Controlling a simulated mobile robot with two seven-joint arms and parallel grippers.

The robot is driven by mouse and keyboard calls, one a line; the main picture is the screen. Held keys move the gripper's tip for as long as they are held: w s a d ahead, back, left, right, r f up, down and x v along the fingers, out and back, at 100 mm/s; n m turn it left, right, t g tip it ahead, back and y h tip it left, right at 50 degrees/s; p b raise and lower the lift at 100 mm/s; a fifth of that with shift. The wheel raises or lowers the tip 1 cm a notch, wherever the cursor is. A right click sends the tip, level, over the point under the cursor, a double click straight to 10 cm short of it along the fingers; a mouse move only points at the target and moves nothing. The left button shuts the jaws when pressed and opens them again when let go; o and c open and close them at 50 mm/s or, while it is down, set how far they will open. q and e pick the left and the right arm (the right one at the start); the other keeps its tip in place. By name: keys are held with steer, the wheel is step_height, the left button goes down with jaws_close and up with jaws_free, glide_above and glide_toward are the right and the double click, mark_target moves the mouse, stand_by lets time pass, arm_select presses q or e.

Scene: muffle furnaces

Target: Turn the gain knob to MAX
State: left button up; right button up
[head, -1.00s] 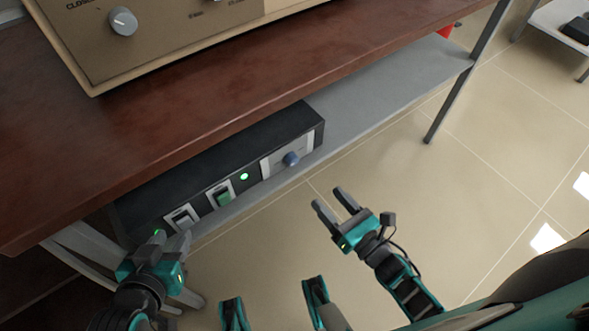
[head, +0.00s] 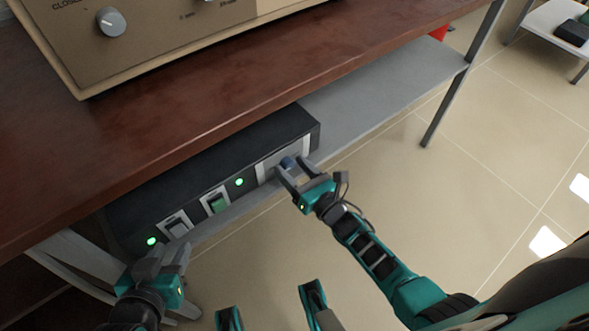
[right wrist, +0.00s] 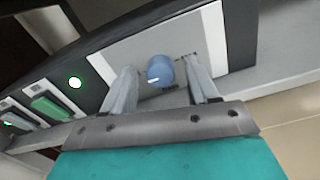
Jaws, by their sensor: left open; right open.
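The gain knob (right wrist: 160,70) is a small blue knob with a pale pointer mark, on a light plate (right wrist: 110,62) at the right end of a black control box (head: 215,165). It also shows in the head view (head: 287,162), partly covered by my right gripper. My right gripper (head: 291,172) is open, its fingers on either side of the knob; the right wrist view (right wrist: 160,85) shows gaps between fingers and knob. Labels around the knob are too small to read. My left gripper (head: 165,257) is open near the box's left end, by the left switch.
The box has a green switch (head: 215,202), a grey switch (head: 176,226) and two lit green lamps (head: 239,182). It sits on a grey shelf (head: 375,100) under a brown tabletop (head: 150,120), which carries a beige furnace (head: 150,40). Open floor lies to the right.

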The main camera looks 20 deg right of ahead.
steer(key=c, duration=1)
steer(key=shift+c, duration=0.2)
